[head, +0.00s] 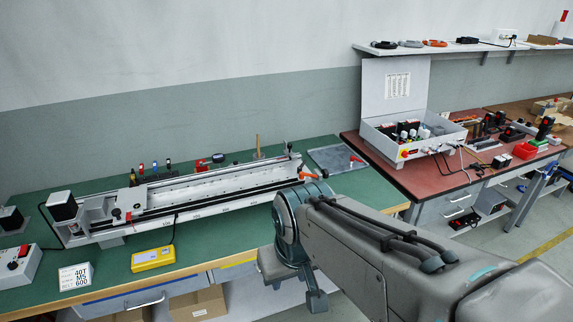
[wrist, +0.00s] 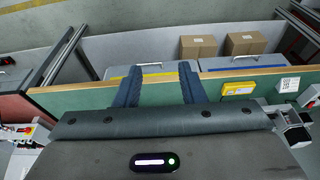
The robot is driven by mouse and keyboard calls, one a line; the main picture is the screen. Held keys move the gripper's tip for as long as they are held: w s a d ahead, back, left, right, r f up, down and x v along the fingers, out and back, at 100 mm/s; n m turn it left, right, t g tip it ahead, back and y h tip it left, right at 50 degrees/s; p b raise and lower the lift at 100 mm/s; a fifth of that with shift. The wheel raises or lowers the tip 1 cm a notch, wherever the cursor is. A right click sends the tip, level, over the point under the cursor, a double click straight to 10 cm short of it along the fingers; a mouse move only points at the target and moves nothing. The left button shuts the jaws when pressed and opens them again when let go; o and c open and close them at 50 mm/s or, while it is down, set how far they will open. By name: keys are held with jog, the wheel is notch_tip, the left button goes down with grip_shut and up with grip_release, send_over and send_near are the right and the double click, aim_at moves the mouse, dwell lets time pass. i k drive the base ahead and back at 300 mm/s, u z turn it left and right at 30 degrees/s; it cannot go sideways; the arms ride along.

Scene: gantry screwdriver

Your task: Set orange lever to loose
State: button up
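The long white gantry rig (head: 200,197) lies along the green bench in the head view. A small orange-red lever (head: 307,172) shows at its right end, close beyond my arm. Another small orange-red part (head: 116,213) sits on the carriage at the left. I cannot tell for sure which is the task's lever, nor its setting. My gripper's two dark fingers (wrist: 158,74) are apart with nothing between them in the wrist view. They are near the bench's front edge, apart from the rig. In the head view my wrist hides part of the bench front.
A yellow device (head: 153,259), a white number sign (head: 75,277) and a control box (head: 19,266) stand at the bench front. A grey tray (head: 337,159) lies right of the rig. A red-topped bench (head: 405,174) stands further right. Cardboard boxes (wrist: 198,47) sit below.

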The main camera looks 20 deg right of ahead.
aim_at(302, 174)
jog(key=z, duration=0.95)
jog(key=i, duration=0.8)
jog(key=u, duration=0.9)
